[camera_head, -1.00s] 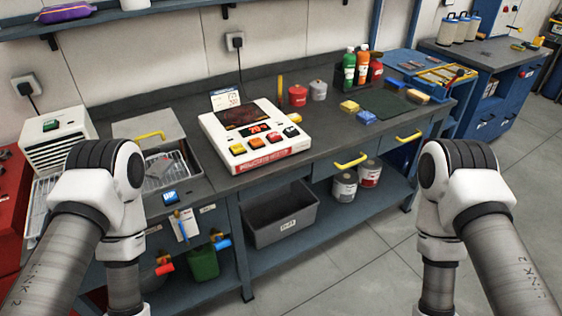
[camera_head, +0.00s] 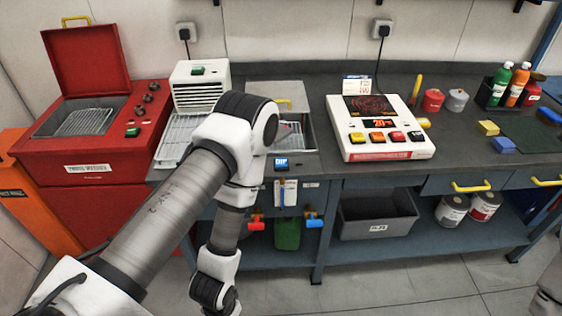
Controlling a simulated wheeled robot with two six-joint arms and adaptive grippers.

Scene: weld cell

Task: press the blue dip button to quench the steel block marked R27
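The blue dip button (camera_head: 281,163) sits on the front ledge of the bench, below the sink-like quench tank (camera_head: 308,136). The tank's lid (camera_head: 272,94) stands raised at its back. My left arm crosses in front of the tank's left part and hides some of it. The arm bends down at the elbow, and its wrist hangs in front of the bench, left of and below the button. My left gripper is not visible. Only a sliver of my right arm shows at the right edge, without its gripper. I cannot make out a steel block marked R27.
A white heater unit (camera_head: 392,148) with coloured buttons and a lit display stands right of the tank. A red parts washer (camera_head: 65,150) with raised lid and a white vented box (camera_head: 199,95) stand left. Bottles, tins and sponges lie at right. Floor before the bench is clear.

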